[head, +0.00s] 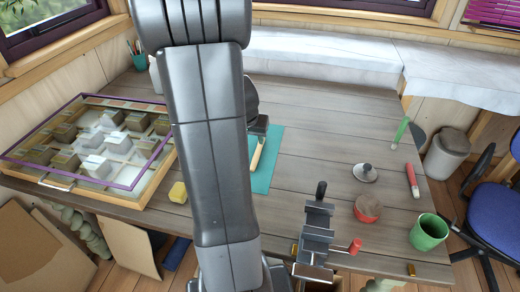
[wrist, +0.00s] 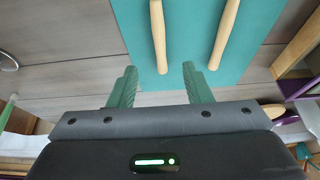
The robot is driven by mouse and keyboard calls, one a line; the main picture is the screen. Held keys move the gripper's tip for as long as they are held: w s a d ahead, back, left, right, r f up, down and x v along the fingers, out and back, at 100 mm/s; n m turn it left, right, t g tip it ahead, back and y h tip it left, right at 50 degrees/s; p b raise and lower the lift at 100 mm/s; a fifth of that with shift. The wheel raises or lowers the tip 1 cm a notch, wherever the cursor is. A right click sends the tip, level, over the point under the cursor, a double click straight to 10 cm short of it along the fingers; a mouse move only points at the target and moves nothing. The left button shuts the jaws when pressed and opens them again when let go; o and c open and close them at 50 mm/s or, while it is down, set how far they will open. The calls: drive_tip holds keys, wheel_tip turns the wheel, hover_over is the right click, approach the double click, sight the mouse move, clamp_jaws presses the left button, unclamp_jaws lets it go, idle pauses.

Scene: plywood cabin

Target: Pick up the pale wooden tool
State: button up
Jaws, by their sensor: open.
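Two pale wooden tools lie on a teal mat (head: 272,153). In the wrist view, one slim tool (wrist: 158,38) lies in line with the gap between my fingers, and a thicker one (wrist: 225,32) lies to its right. I cannot tell which one the task names. The far ends of both are out of that frame. In the head view one pale tool (head: 256,156) shows beside my arm; the rest is hidden. My gripper (wrist: 160,84) is open and empty, its green fingertips at the mat's edge, short of the tools' near ends.
A glass-topped display case (head: 60,183) stands at left on the wooden table (head: 330,125), with a yellow block (head: 178,192) near it. A vise (head: 316,235), a metal lid (head: 366,173), a reddish pot (head: 368,208) and a green mug (head: 428,232) stand at right.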

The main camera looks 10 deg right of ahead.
sight(256, 156)
drive_tip(key=b+x, duration=0.1)
drive_tip(key=x, duration=1.2)
drive_tip(key=shift+s, duration=0.15)
clamp_jaws()
